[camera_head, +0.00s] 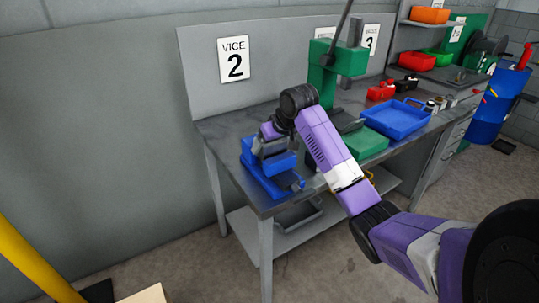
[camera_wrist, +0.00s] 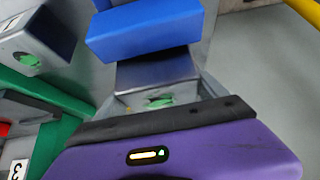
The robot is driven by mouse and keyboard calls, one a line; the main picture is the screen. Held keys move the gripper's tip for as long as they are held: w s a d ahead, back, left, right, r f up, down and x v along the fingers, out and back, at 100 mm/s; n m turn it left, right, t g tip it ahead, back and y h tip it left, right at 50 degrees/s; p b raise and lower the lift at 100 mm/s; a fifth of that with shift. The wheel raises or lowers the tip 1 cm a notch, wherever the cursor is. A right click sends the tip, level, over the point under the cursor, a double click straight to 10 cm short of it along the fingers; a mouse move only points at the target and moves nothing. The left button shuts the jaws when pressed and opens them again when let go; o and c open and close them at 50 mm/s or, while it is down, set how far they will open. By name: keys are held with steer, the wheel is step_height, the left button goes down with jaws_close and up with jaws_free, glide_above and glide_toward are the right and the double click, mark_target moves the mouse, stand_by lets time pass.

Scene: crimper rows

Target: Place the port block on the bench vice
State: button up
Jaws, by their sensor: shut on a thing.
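The bench vice (camera_head: 258,178) is blue and stands at the left end of the bench under the VICE 2 sign. Its blue jaw part (camera_wrist: 142,32) shows at the top of the wrist view. My gripper (camera_head: 272,138) is directly over the vice, pointing down, and shut on a grey piece that I take to be the port block (camera_wrist: 155,72). The block shows close in front of my purple wrist, beside the blue jaw part. My wrist hides part of the block and the grip. I cannot tell whether the block touches the vice.
A green press (camera_head: 333,62) stands just right of my arm, with a blue tray (camera_head: 396,120) beyond it. The VICE 2 sign (camera_head: 233,59) is on the back panel. The bench's left front edge is close to the vice. A yellow post (camera_head: 32,262) stands at the left.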

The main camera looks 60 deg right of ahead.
step_height(320, 180, down, 2)
steer(key=shift+f+b, duration=0.15)
steer(key=shift+b, duration=0.75)
steer(key=o, duration=2)
steer(key=v, duration=1.2)
steer(key=shift+b, duration=0.35)
steer(key=shift+w+d, duration=0.1)
